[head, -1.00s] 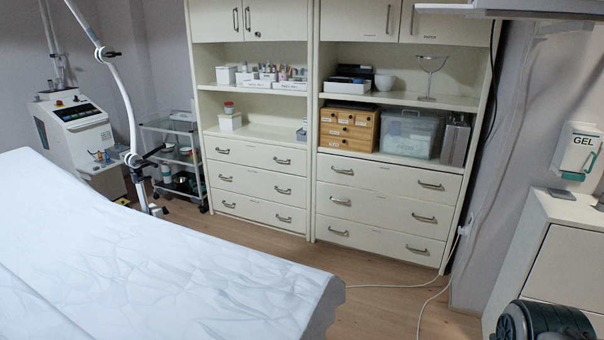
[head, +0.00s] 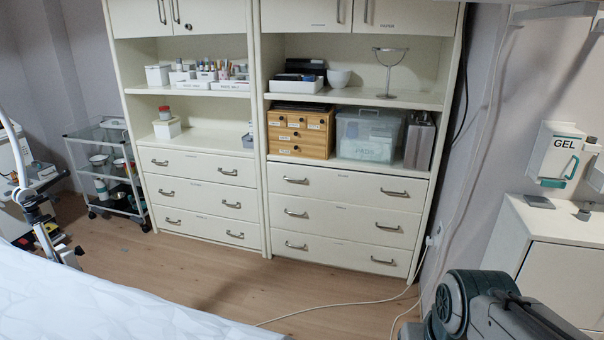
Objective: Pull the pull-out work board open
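I cannot make out the pull-out work board for certain. A cream wall unit (head: 262,130) stands ahead, with open shelves above two stacks of drawers. A thin ledge (head: 345,166) runs above the right drawer stack (head: 340,216), and a similar one tops the left stack (head: 204,196). All drawers look closed, each with metal handles. Part of my arm (head: 485,310), dark green and grey, shows at the bottom right, apart from the unit. My gripper is not in view.
The white-covered couch (head: 120,300) fills the lower left. A wheeled glass trolley (head: 105,165) stands left of the unit. A cable (head: 340,304) lies on the wooden floor (head: 250,272), which is otherwise clear before the drawers. A white cabinet (head: 550,250) stands at right.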

